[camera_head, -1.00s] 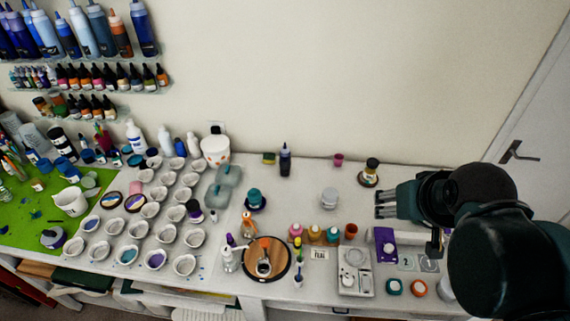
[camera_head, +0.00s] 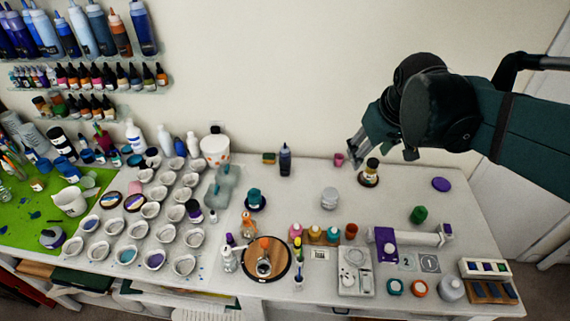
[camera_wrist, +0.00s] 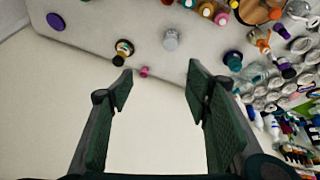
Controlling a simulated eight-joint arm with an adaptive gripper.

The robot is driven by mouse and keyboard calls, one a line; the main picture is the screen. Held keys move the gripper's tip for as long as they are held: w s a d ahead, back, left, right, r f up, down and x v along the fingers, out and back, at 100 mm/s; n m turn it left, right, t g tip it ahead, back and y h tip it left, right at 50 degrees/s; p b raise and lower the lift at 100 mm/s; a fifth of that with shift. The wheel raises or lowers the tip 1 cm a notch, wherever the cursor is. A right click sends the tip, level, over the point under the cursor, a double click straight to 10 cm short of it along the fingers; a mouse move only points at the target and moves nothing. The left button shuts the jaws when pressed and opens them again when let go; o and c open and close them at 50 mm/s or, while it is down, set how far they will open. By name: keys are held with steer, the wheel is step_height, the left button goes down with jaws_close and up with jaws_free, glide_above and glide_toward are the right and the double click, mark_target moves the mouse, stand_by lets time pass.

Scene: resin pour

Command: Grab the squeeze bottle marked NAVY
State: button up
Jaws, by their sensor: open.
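A dark blue squeeze bottle (camera_head: 285,161) with a dark tip stands upright at the back of the table, close to the wall. Its label is too small to read, so I cannot confirm NAVY. My gripper (camera_head: 381,156) is open and empty, to the right of this bottle, near a pink cup (camera_head: 338,159) and a dark bottle with a yellowish label (camera_head: 372,168). In the wrist view my gripper (camera_wrist: 160,76) spreads its two fingers wide with nothing between the pads. The blue bottle is not visible there and may be behind the right-hand finger.
A sponge (camera_head: 269,158) lies left of the blue bottle. A grey-white jar (camera_head: 329,198) and a teal jar (camera_head: 254,197) stand in front of it. Many white cups fill the table's left. Several blue bottles (camera_head: 144,28) stand on the wall shelf, labels unreadable. The wall is close behind.

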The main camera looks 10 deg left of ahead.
steer(key=w+a+f+n+g, duration=0.15)
steer(key=w+a, duration=0.35)
steer(key=w, duration=0.5)
steer(key=n+g+b, duration=0.1)
steer(key=n+g, duration=0.1)
steer(key=n, duration=0.4)
glide_toward(285, 147)
steer(key=s+d+r, duration=0.2)
steer(key=s+d, duration=0.2)
steer(key=d, duration=0.3)
steer(key=w+a+f, duration=0.1)
steer(key=a+f, duration=0.1)
steer(key=f, duration=0.1)
steer(key=w+a+f+n, duration=0.1)
steer(key=w+a+f, duration=0.1)
steer(key=f, duration=0.2)
steer(key=w+a+f+n+g, duration=0.1)
steer(key=w+a+f, duration=0.1)
steer(key=a+f, duration=0.1)
steer(key=shift+w+f+h, duration=0.25)
steer(key=shift+f+h, duration=0.05)
steer(key=shift+f, duration=0.4)
steer(key=shift+w+a+f, duration=0.15)
steer(key=shift+a+f, duration=0.15)
steer(key=shift+f, duration=0.2)
steer(key=shift+f, duration=1.3)
